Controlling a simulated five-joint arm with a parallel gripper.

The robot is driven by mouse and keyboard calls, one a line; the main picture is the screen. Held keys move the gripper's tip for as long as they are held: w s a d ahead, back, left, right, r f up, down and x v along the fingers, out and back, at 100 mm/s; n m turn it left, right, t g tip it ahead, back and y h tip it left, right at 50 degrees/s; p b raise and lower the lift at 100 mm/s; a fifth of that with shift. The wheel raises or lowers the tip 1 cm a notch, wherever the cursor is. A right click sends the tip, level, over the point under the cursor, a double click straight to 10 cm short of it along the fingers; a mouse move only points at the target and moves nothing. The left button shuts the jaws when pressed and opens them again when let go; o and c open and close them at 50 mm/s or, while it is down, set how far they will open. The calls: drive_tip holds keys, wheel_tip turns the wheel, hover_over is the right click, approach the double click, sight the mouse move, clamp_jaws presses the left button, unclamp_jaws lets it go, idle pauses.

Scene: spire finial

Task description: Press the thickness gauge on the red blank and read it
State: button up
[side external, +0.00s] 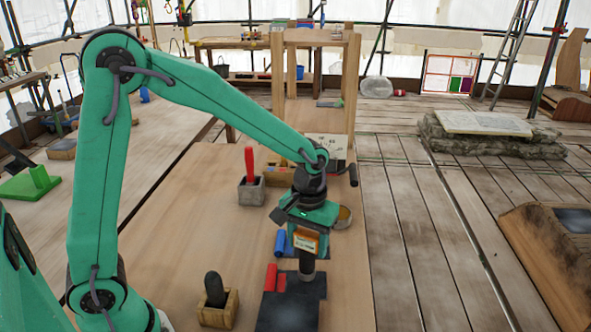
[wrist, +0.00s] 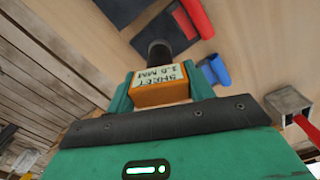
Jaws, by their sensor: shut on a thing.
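My gripper (side external: 305,228) is shut on the thickness gauge (side external: 306,242), an orange block with a pale display and a dark round probe pointing down. In the wrist view the gauge (wrist: 160,84) sits between my green jaws, and its display, upside down, reads "SHEET 1.0 MM". The probe end is over a dark sheet (wrist: 176,32) with a red rolled piece (wrist: 197,16) beside it. In the side view the red piece (side external: 271,277) lies just left of the probe, by the dark sheet (side external: 288,312). I cannot tell whether the probe touches the sheet.
A blue roll (side external: 280,242) lies behind the red piece. A grey block with a red handle (side external: 249,168) stands farther back, and a wooden block with a black handle (side external: 214,290) stands front left. A round dish (side external: 343,217) is right of my gripper.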

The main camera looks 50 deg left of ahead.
sight(307, 252)
drive_tip(key=shift+f, duration=1.55)
idle(1.9)
drive_tip(key=shift+r, duration=2.6)
drive_tip(key=shift+w, duration=0.1)
